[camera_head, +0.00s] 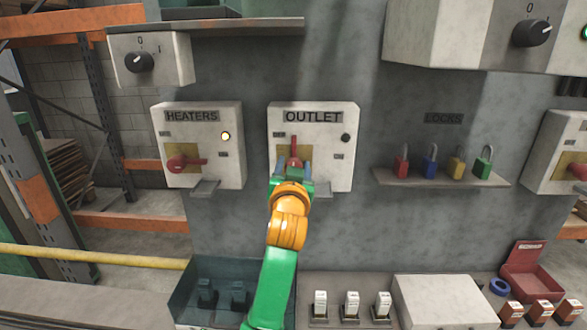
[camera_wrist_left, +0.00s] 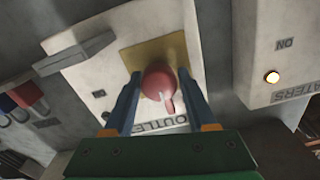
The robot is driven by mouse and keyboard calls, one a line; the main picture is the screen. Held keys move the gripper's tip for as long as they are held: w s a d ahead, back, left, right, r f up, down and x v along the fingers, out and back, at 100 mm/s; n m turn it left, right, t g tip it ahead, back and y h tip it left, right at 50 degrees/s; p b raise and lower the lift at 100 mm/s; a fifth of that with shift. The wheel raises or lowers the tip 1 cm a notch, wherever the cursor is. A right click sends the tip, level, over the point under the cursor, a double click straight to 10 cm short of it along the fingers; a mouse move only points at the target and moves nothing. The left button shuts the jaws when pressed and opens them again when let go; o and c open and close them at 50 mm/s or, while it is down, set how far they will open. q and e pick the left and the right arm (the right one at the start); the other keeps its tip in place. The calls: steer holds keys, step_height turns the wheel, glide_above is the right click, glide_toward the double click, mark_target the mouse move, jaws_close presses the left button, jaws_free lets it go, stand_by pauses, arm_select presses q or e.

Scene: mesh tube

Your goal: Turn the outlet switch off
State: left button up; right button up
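The white outlet switch box (camera_head: 338,172) is on the grey wall, with its OUTLET label on top and a dark lamp (camera_head: 346,137). Its red rotary switch (camera_head: 294,155) sits on a yellow plate; the handle points up toward the label. In the left wrist view, the red switch (camera_wrist_left: 158,82) shows upside down, handle toward the label. My left gripper (camera_head: 292,170) is in front of the box. Its fingers (camera_wrist_left: 160,98) stand apart on either side of the switch, with gaps visible; contact cannot be told. My right gripper is not in view.
The heaters box (camera_head: 225,172) is close at the left, its lamp lit. A shelf with several coloured padlocks (camera_head: 442,180) is at the right. Below are an open bin (camera_head: 205,275), small white items (camera_head: 350,305) and a white box (camera_head: 445,300).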

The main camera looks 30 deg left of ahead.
arm_select(q)
steer(key=shift+o, duration=1.1)
steer(key=shift+f, duration=0.1)
steer(key=shift+s+d+f+b, duration=0.1)
steer(key=shift+s+d+b, duration=0.1)
steer(key=shift+s+b, duration=0.1)
steer(key=b+v, duration=0.2)
steer(key=v, duration=0.4)
steer(key=shift+s, duration=0.15)
